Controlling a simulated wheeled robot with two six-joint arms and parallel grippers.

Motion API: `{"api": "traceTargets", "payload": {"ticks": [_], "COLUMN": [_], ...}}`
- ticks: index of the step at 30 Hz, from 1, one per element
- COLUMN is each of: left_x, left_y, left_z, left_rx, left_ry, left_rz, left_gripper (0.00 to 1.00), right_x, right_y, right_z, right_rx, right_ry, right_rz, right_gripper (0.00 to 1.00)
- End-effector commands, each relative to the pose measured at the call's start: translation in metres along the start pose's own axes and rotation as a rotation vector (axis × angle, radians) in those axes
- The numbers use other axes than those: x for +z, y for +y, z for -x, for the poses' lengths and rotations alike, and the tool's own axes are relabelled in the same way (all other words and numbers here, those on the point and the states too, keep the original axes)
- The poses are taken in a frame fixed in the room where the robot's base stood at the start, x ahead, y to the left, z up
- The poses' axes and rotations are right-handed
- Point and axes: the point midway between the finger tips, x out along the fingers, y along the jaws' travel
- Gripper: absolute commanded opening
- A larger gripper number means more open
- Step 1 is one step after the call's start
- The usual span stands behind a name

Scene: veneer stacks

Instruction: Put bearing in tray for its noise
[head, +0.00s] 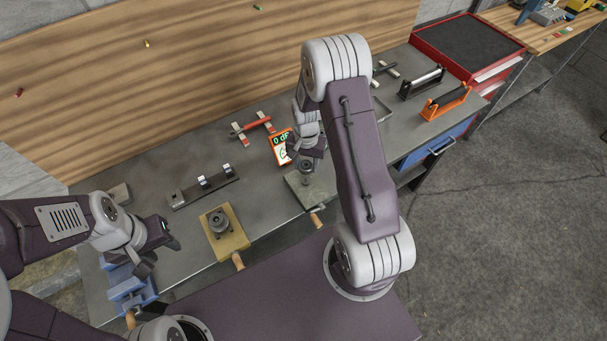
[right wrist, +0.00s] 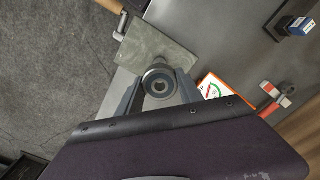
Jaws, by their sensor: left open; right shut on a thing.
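My right gripper (head: 306,158) is shut on a bearing (right wrist: 158,82), a grey ring with a dark inner ring. The bearing is over or at a short dark post on a grey-green plate (head: 318,192); I cannot tell whether they touch. The plate also shows in the right wrist view (right wrist: 160,48). An orange-framed meter (head: 279,150) beside it reads 0 dB. A wooden block (head: 236,243) to the left carries a dark round part (head: 218,220). A grey tray (head: 382,110) is partly hidden behind my right arm. My left gripper (head: 166,246) is open and empty at the left.
A dark rail with two light blocks (head: 204,190) and a red-handled tool (head: 254,127) lie on the bench (head: 265,200). Black and orange stands (head: 446,102) are at the right, before a red-rimmed cabinet (head: 419,39). A blue vise (head: 130,288) is at lower left.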

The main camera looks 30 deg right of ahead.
Motion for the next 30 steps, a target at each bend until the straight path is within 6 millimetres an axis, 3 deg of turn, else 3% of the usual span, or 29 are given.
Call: {"api": "traceTargets", "payload": {"ticks": [9, 14, 18, 22, 26, 30], "left_x": [0.001, 0.005, 0.010, 0.013, 0.011, 0.011], "left_y": [0.000, -0.001, -0.002, -0.002, -0.002, -0.002], "left_z": [-0.007, -0.052, -0.093, -0.120, -0.111, -0.110], "left_rx": [0.000, 0.000, 0.000, 0.000, 0.000, 0.000], "left_ry": [0.000, 0.000, -0.001, -0.001, 0.000, 0.000], "left_rz": [0.000, 0.000, 0.000, 0.000, 0.000, 0.000], "left_gripper": [0.41, 0.41, 0.41, 0.41, 0.41, 0.41], "right_x": [0.001, -0.002, 0.018, 0.050, 0.073, 0.076], "right_y": [-0.002, -0.028, -0.045, -0.043, -0.025, -0.022], "right_z": [-0.007, -0.022, -0.026, -0.026, -0.017, -0.018], "right_rx": [0.000, -0.004, -0.004, -0.002, 0.001, 0.000], "right_ry": [0.000, 0.007, 0.006, 0.004, -0.001, 0.000], "right_rz": [0.006, 0.062, 0.193, 0.423, 0.612, 0.701], "right_gripper": [0.00, 0.00, 0.00, 0.00, 0.00, 0.00]}}
